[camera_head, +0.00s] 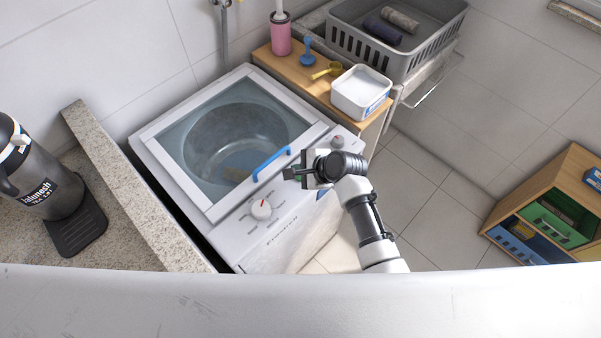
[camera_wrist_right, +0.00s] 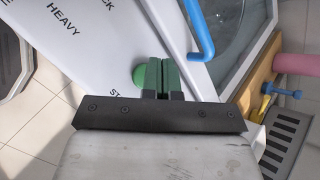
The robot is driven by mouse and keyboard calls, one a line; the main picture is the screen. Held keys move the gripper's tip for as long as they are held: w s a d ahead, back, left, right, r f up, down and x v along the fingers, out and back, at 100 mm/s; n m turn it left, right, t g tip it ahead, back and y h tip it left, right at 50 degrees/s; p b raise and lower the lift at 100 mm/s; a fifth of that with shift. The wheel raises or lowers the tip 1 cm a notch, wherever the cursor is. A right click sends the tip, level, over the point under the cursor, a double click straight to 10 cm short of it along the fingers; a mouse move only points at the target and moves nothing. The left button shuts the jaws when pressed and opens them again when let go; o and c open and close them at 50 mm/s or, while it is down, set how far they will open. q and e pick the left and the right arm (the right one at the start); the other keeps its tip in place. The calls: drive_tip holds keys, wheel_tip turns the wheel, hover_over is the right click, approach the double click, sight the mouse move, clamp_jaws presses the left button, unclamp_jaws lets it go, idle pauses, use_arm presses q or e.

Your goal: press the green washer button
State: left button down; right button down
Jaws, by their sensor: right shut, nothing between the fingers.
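The white washer (camera_head: 290,235) stands at the centre of the head view, its glass lid (camera_head: 235,140) down with a blue handle (camera_head: 271,164). The green washer button (camera_wrist_right: 139,76) is a round spot on the control panel in the right wrist view, partly hidden by a finger. In the head view my right arm covers it. My right gripper (camera_head: 290,173) is over the panel, right of the blue handle. In the wrist view its fingers (camera_wrist_right: 163,76) are together and empty, beside the button; whether they touch it I cannot tell. My left gripper is not in view.
A dial (camera_head: 261,209) and a smaller knob (camera_head: 338,141) sit on the panel. A wooden shelf behind holds a pink bottle (camera_head: 281,36), a white tub (camera_head: 361,92) and a yellow scoop (camera_head: 327,70). A stone ledge (camera_head: 135,190) is left.

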drive_tip(key=shift+f, duration=0.1)
idle(0.5)
drive_tip(key=shift+f, duration=0.45)
idle(0.4)
drive_tip(key=shift+r+p, duration=0.55)
drive_tip(key=shift+p, duration=0.3)
wheel_tip(320, 180, up, 6)
drive_tip(key=p, duration=0.7)
